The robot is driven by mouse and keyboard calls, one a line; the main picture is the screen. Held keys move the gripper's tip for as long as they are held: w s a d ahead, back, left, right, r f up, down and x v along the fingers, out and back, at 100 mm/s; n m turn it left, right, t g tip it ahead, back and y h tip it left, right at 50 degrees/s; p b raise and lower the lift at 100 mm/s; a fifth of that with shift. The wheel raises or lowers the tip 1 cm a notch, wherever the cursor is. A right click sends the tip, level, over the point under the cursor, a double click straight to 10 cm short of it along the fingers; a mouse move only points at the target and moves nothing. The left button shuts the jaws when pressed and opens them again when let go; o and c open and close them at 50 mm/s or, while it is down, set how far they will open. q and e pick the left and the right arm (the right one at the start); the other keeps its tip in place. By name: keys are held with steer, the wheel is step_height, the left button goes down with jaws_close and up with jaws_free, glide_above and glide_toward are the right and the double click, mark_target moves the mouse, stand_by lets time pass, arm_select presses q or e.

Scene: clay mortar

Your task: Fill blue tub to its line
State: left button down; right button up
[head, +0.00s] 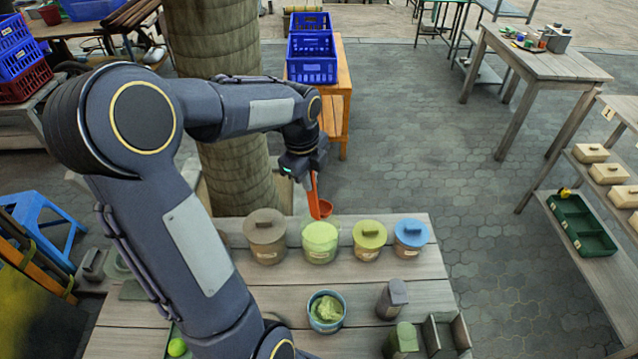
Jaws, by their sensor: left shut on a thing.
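The blue tub (313,318) stands on the grey plank table (240,290) with lumpy pale green stuff (327,307) inside. Its line cannot be made out. My left gripper (311,176) is shut on the handle of an orange scoop (313,193), above the table's far side. The scoop's bowl hangs low, at the back of a jar (320,241) that shows pale green contents; whether they touch is unclear. The inside of the scoop's bowl is too small to read. My right gripper is not in view.
Lidded jars flank the green one: brown (265,240), yellow-green (369,238) and blue (410,238). Nearer stand a grey container (391,300), a green-topped one (402,340) and an open box (446,334). A thick post (230,165) rises behind the table.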

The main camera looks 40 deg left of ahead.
arm_select(q)
steer(key=shift+f+b, duration=0.5)
steer(key=shift+f, duration=0.25)
step_height(320, 180, down, 11)
steer(key=b, duration=0.8)
steer(key=shift+r, duration=0.15)
step_height(320, 180, up, 11)
steer(key=p, duration=0.9)
steer(key=shift+d, duration=0.1)
